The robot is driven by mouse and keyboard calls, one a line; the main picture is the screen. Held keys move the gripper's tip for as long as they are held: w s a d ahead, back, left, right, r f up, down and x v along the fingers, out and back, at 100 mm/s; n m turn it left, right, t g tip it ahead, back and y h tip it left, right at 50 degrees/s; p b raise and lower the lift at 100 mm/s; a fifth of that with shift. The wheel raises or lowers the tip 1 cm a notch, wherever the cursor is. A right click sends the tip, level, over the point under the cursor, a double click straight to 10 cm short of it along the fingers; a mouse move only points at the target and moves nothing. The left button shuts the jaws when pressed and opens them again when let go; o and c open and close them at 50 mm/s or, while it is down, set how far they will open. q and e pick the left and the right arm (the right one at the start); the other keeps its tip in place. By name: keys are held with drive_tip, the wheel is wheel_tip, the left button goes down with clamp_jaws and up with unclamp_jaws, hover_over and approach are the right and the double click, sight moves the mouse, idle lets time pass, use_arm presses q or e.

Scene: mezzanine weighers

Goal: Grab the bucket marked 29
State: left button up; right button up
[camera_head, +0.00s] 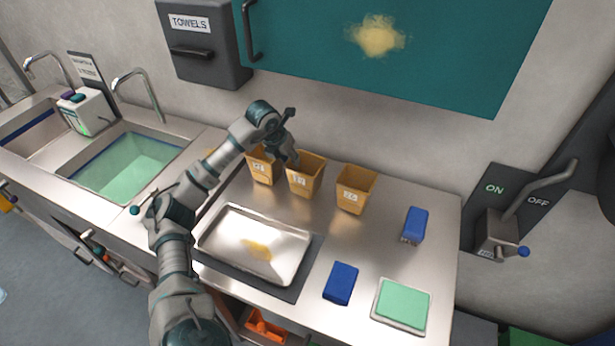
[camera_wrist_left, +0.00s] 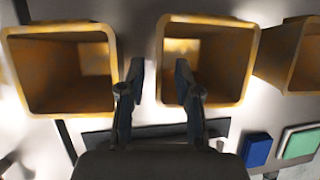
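Three yellow square buckets stand in a row on the steel counter, each with a small white label: the left bucket (camera_head: 261,172), the middle bucket (camera_head: 302,184) and the right bucket (camera_head: 350,200). The labels are too small to read surely, so I cannot tell which is 29. My left gripper (camera_head: 290,160) is above the left and middle buckets. In the left wrist view my left gripper (camera_wrist_left: 160,78) is open and empty. One finger is over the gap between the left bucket (camera_wrist_left: 114,75) and middle bucket (camera_wrist_left: 248,70); the other is over the middle bucket's opening. My right gripper is out of view.
A metal tray (camera_head: 215,232) with a yellowish smear lies in front of the buckets. A blue block (camera_head: 341,283), another blue item (camera_head: 415,224) and a green pad (camera_head: 402,306) are to the right. A teal cabinet (camera_head: 420,60) and towel dispenser (camera_head: 203,45) hang above.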

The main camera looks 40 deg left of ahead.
sight(294, 167)
use_arm(q)
drive_tip(key=shift+w+f, duration=0.1)
drive_tip(key=shift+f, duration=0.4)
drive_tip(key=x, duration=0.4)
drive_tip(key=shift+d+f+b, duration=0.15)
drive_tip(key=shift+d+b, duration=0.05)
drive_tip(key=shift+b, duration=0.15)
drive_tip(key=shift+w+f, duration=0.15)
drive_tip(key=shift+f, duration=0.1)
drive_tip(key=shift+a, duration=0.3)
clamp_jaws()
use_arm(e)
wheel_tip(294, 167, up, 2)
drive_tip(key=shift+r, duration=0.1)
